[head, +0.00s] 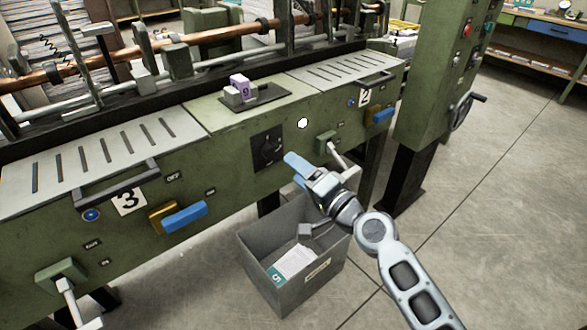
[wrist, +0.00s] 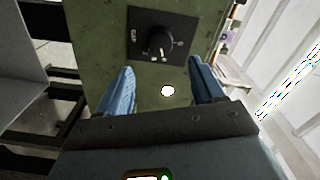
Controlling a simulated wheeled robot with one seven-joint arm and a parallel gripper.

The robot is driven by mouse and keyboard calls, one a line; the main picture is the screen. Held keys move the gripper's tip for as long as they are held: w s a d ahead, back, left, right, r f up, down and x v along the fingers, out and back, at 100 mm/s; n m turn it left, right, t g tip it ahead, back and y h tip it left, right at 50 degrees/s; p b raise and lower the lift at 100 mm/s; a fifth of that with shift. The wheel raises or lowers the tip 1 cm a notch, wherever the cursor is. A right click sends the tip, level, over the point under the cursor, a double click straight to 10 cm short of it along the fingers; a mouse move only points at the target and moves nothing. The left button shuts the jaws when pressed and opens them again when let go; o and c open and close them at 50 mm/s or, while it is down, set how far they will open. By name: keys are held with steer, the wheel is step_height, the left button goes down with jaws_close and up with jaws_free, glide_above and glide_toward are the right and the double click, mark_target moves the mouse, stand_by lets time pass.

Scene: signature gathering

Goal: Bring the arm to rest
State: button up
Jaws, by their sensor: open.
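My gripper (head: 293,168) is at the end of my arm, in front of the green machine (head: 215,215) and above a grey bin (head: 285,283). In the wrist view my gripper (wrist: 163,83) shows two blue fingers spread apart with nothing between them. Beyond the fingers is a black plate with a rotary knob (wrist: 161,44) on the machine's front. The same knob (head: 268,148) shows in the head view, left of the fingers. A white round spot (head: 302,123) shows near the fingers; I cannot tell what it is.
The grey bin below holds a white paper item with a green end (head: 293,262). Handles, a blue lever (head: 186,217) and another handle (head: 345,155) stick out from the machine's front. A dark post (head: 405,165) stands at right. Open floor (head: 490,190) lies farther right.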

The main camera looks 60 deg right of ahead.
stand_by(0.6)
steer(key=s+a+n+g+y+p, duration=0.1)
steer(key=s+a+n, duration=0.5)
steer(key=s+a, duration=0.3)
steer(key=s+a+n+g+y+p, duration=0.15)
steer(key=s+a+n, duration=0.45)
steer(key=s, duration=0.6)
steer(key=s+a+r+n+y, duration=0.2)
steer(key=s+a+r+n, duration=0.3)
steer(key=s+a+r, duration=0.1)
steer(key=shift+s+p, duration=0.3)
steer(key=shift+s, duration=0.35)
steer(key=shift+a+y, duration=0.1)
steer(key=shift+y, duration=0.15)
